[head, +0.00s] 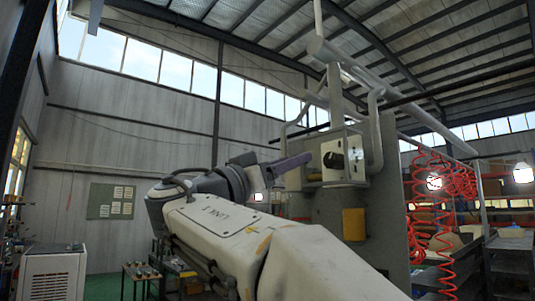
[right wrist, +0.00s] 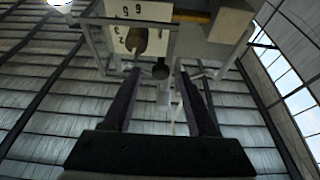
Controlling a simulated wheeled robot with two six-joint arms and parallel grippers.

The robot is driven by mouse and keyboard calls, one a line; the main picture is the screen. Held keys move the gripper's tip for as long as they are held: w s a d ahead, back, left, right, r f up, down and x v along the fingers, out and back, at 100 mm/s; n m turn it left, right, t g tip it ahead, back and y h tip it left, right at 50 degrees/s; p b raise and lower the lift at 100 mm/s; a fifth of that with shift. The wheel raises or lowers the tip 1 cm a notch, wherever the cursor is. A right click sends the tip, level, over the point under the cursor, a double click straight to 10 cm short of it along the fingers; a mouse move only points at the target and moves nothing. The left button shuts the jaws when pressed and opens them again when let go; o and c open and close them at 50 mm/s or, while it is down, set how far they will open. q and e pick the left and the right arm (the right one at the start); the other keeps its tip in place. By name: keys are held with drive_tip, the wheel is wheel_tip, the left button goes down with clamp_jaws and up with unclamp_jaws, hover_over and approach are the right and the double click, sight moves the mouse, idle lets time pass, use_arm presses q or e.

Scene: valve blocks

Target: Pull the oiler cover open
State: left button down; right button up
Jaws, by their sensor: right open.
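A pale metal box (head: 356,152) with a round black knob (head: 333,160) on its face is mounted on a grey upright panel. I cannot tell for sure which part is the oiler cover. My right gripper (head: 303,161) points at this box from the left, its dark fingertips close to it. In the right wrist view the fingers (right wrist: 160,75) are open with nothing gripped. My left gripper is out of view.
A grey panel (head: 385,220) carries a yellow box (head: 354,224) below the metal box. Pipes (head: 376,130) curve beside it. Red coiled hoses (head: 425,220) hang at right. Small tables (head: 141,272) and a white cabinet (head: 53,274) stand at left.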

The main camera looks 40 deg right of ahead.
drive_tip(key=shift+d, duration=0.2)
drive_tip(key=shift+c, duration=0.3)
clamp_jaws()
idle(1.1)
